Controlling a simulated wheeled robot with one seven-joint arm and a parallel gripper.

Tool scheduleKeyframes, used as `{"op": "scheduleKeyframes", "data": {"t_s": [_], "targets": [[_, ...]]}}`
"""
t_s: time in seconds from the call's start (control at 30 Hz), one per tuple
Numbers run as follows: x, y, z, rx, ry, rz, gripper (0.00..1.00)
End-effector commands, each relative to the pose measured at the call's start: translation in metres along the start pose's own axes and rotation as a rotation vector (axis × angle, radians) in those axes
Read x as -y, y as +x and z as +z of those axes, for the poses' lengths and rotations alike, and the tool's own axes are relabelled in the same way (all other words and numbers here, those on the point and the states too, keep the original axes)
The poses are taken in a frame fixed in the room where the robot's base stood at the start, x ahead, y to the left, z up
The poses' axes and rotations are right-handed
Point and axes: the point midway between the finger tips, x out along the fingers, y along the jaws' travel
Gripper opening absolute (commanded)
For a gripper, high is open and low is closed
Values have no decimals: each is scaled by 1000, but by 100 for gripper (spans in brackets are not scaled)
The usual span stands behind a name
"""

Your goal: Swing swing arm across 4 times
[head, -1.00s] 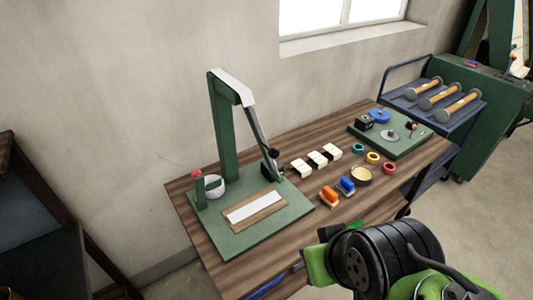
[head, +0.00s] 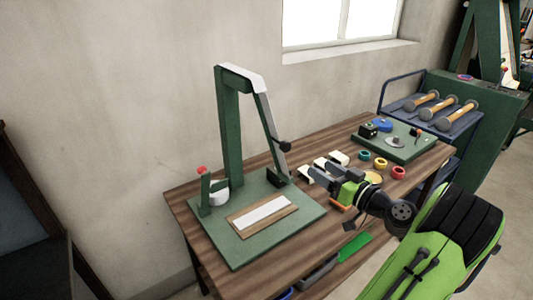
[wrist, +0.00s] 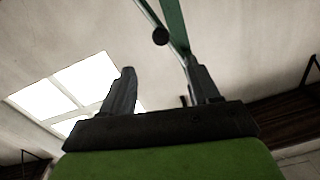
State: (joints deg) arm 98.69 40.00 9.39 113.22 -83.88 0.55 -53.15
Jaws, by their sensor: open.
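The swing arm (head: 269,118) is a thin grey bar hanging from the top of a green post (head: 228,130) on a green base plate (head: 240,247). It slants down to the right and has a black knob (head: 285,146) near its lower end. My gripper (head: 308,172) is open and empty, to the right of the swing arm's lower end and apart from it. In the wrist view the two fingers (wrist: 160,85) stand apart, and the knob (wrist: 160,36) shows beyond them, between the fingertips in the picture.
A red-topped piece (head: 202,170) and a white cup (head: 218,192) stand at the plate's left. A wooden board with a white strip (head: 262,214) lies in front. White blocks (head: 338,158), coloured rings (head: 380,163) and a second green plate (head: 410,150) are on the right of the table.

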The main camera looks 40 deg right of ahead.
Motion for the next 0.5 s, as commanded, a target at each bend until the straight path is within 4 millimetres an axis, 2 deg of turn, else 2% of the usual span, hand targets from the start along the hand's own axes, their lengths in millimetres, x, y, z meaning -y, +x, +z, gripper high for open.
{"op": "scheduleKeyframes", "data": {"t_s": [0.5], "targets": [[4, 125, -2, 5, 1, -9, 61]]}}
